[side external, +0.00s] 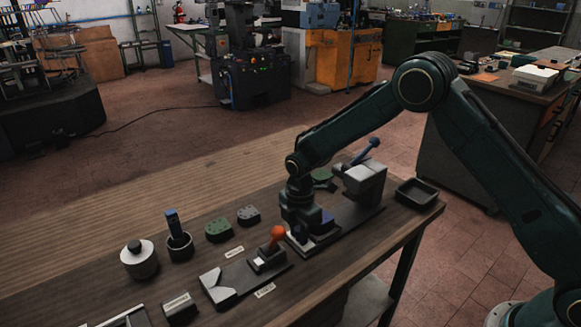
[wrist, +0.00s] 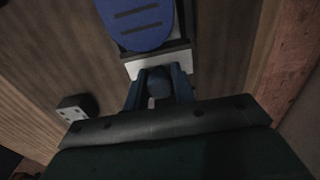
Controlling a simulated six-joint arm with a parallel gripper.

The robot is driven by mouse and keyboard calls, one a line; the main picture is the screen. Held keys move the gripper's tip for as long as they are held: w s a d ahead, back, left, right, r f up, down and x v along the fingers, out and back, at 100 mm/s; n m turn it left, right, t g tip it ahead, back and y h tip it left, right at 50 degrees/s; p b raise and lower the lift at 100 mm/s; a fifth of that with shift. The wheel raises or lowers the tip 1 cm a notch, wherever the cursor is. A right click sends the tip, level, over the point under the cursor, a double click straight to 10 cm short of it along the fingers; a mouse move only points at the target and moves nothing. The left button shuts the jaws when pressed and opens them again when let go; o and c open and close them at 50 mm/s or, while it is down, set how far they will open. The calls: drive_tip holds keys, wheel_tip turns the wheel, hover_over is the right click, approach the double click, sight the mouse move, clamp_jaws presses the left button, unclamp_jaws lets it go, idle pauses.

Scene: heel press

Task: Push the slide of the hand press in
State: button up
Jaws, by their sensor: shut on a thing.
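The hand press (side external: 365,182) stands on a dark base plate at the right of the bench, with a grey head and a blue lever tilted up. Its light grey slide (wrist: 176,63) shows in the wrist view, with a blue rounded piece (wrist: 137,20) with two dark slots above it in the picture. My gripper (side external: 300,236) is low at the near end of the press. In the wrist view my gripper (wrist: 158,92) has its blue fingers on both sides of a dark knob (wrist: 158,80) at the slide's near end, shut on it. The side view hides most of the slide behind my gripper.
Green (side external: 219,230) and grey (side external: 248,215) pieces, a pot with a blue-handled tool (side external: 180,245) and a lidded jar (side external: 139,261) stand further left. A black tray (side external: 417,194) is right of the press.

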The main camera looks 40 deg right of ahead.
drive_tip(key=shift+d, duration=6.5)
drive_tip(key=o, duration=1.6)
drive_tip(key=shift+a, duration=0.1)
drive_tip(key=shift+c, duration=0.2)
drive_tip(key=shift+r, duration=0.1)
drive_tip(key=shift+r, duration=1.65)
drive_tip(key=shift+a+r, duration=0.35)
drive_tip(key=shift+a, duration=0.4)
drive_tip(key=shift+a+r, duration=0.3)
drive_tip(key=shift+a, duration=0.45)
drive_tip(key=shift+a+r, duration=0.35)
drive_tip(key=shift+a, duration=0.4)
